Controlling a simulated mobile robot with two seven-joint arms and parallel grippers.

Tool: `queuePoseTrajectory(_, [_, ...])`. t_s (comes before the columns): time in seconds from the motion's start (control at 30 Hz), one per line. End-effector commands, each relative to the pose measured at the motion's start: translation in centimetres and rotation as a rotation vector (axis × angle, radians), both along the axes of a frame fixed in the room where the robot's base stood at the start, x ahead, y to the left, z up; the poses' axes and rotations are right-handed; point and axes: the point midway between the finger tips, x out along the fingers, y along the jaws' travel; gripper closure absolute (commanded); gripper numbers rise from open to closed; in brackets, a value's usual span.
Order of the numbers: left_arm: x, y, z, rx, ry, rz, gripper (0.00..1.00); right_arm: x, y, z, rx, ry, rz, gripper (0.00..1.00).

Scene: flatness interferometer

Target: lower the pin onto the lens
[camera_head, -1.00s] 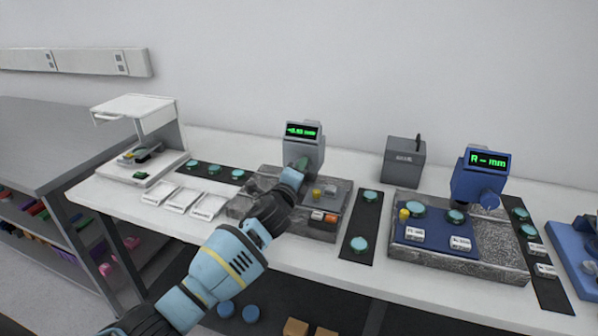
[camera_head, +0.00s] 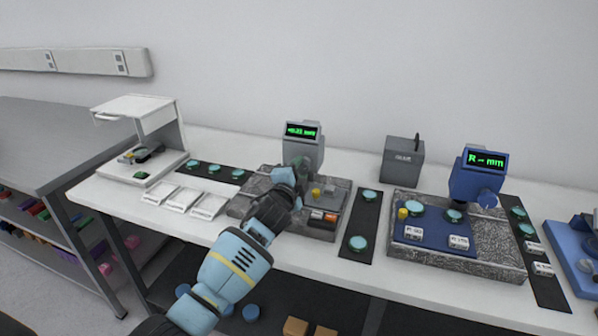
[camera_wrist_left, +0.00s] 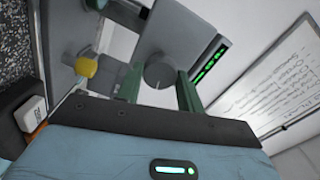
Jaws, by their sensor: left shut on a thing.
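The grey gauge (camera_head: 303,145) with a green-lit display stands over the grey stone base (camera_head: 262,182). My left gripper (camera_head: 301,170) is at the front of the gauge, below its display. In the left wrist view its two green fingers (camera_wrist_left: 160,82) are on either side of a grey round knob (camera_wrist_left: 158,70) on the gauge, and they are shut on it. The pin's tip and any lens under it are hidden behind my gripper and wrist. My right gripper is not in view.
A yellow knob (camera_head: 316,193) and small orange and white blocks sit on the base just right of my wrist. Teal lenses lie on a dark strip (camera_head: 352,246) to the right. A blue gauge (camera_head: 477,178) and a grey box (camera_head: 403,160) stand farther right. White trays (camera_head: 208,206) are at left.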

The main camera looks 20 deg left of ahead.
Motion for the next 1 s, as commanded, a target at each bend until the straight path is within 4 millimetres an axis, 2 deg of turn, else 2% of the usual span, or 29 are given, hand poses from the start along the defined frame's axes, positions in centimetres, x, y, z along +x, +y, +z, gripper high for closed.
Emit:
queuePoseTrajectory(0.37, [0.0, -0.04, -0.02, -0.005, 0.0, -0.001, 0.85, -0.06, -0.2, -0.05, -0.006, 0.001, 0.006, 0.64])
queuePoseTrajectory(0.4, [0.0, -0.05, -0.02, -0.004, 0.0, -0.001, 0.61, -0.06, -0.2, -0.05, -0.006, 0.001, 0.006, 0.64])
queuePoseTrajectory(0.57, [0.0, -0.04, -0.01, -0.004, 0.0, -0.001, 0.41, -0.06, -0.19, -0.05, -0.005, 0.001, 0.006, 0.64])
queuePoseTrajectory(0.87, [-0.09, -0.01, 0.01, -0.003, 0.0, 0.0, 0.41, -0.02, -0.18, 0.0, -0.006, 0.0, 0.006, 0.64])
queuePoseTrajectory(1.0, [-0.93, 0.04, 0.12, -0.003, -0.001, 0.0, 0.41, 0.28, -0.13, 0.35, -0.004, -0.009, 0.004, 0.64])
